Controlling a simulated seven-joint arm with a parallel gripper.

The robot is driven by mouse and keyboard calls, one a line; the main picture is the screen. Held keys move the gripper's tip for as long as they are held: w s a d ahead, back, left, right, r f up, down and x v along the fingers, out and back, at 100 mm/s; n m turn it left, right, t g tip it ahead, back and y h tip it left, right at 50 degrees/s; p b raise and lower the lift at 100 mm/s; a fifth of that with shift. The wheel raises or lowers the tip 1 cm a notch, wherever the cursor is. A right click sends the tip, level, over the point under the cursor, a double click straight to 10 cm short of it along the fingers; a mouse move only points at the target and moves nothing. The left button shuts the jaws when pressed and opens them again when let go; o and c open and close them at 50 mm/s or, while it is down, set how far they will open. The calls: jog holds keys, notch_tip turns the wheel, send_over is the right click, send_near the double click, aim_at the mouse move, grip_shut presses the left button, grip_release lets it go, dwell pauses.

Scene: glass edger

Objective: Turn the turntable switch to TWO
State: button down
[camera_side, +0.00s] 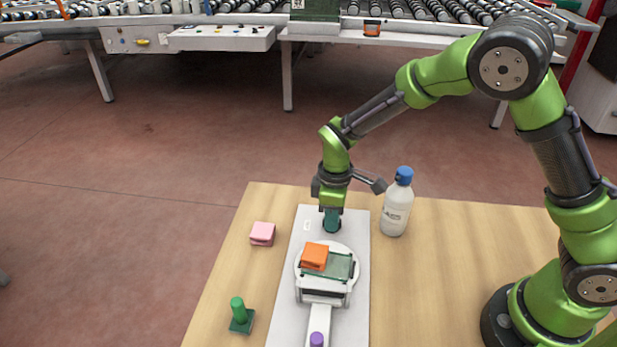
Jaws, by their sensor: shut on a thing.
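The turntable is a round white disc (301,280) on a pale base plate (285,305). A small dark teal knob (332,224), which looks like the switch, stands on the plate behind the disc. My gripper (332,207) points straight down and is shut on the top of this knob. The fingertips hide part of the knob, and I cannot read its setting or any label. On the turntable lie an orange block (315,256) and a greenish glass pane (341,266) in a holder.
A white bottle with a blue cap (396,208) stands close to the right of my gripper. A pink block (262,234) and a green peg on a square foot (240,317) are left of the plate. A purple knob (317,340) is at the front. The table's right side (440,270) is clear.

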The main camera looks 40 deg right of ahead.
jog(key=m, duration=0.4)
jog(key=shift+m, duration=0.3)
jog(key=m, duration=0.4)
jog(key=shift+m, duration=0.3)
jog(key=m, duration=0.4)
jog(key=shift+m, duration=2)
jog(key=shift+r, duration=0.1)
jog(key=c, duration=1.1)
grip_release()
notch_tip(320, 180, up, 17)
jog(key=shift+f, duration=0.1)
jog(key=shift+w, duration=0.1)
